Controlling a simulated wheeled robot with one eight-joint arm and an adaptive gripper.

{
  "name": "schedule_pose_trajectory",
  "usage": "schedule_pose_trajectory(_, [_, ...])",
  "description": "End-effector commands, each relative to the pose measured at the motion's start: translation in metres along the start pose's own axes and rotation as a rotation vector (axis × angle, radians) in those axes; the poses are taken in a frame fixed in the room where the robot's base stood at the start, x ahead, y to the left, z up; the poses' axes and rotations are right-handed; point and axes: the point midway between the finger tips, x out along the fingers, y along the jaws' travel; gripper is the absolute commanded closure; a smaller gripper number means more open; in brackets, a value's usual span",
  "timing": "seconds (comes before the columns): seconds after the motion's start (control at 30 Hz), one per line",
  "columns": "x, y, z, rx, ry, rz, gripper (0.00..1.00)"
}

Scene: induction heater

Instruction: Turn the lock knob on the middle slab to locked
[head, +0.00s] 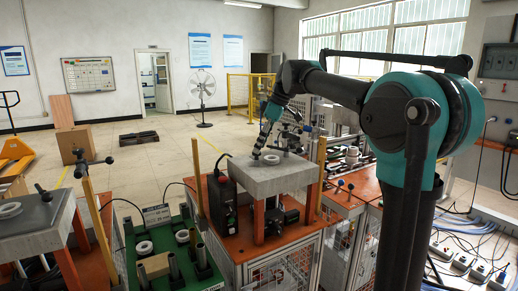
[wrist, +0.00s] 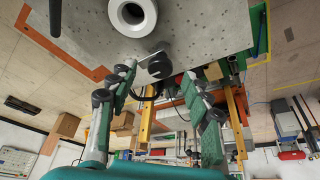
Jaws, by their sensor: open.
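The middle slab (head: 262,180) is a grey block on orange legs, with a white ring (head: 271,159) on top. In the wrist view the speckled slab (wrist: 215,25) fills the upper part, with the white ring (wrist: 132,14) near the top. A black round knob (wrist: 159,66) sits on a small metal plate at the slab's edge. My gripper (wrist: 160,78) is open, with one finger on each side of the knob; contact cannot be told. In the head view my gripper (head: 264,148) is over the slab's far left part, and the knob is not clear there.
A black control box (head: 222,203) stands left of the slab. Another slab (head: 35,228) with a ring is at far left. A green bench (head: 195,272) with rings and posts lies between. Yellow posts (head: 197,178) rise near the middle slab.

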Motion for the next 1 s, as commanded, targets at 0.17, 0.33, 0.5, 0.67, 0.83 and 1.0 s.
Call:
schedule_pose_trajectory(0.17, [0.015,0.0,0.0,0.0,0.0,0.0,0.51])
schedule_pose_trajectory(0.33, [0.019,0.0,0.0,0.0,0.0,0.0,0.51])
schedule_pose_trajectory(0.5, [0.019,0.0,0.0,0.0,0.0,0.0,0.51])
schedule_pose_trajectory(0.67, [0.019,0.0,0.0,0.0,0.0,0.0,0.69])
schedule_pose_trajectory(0.83, [0.019,0.0,0.0,0.0,0.0,0.0,0.9])
schedule_pose_trajectory(1.0, [0.018,0.0,0.0,0.002,0.0,0.001,1.0])
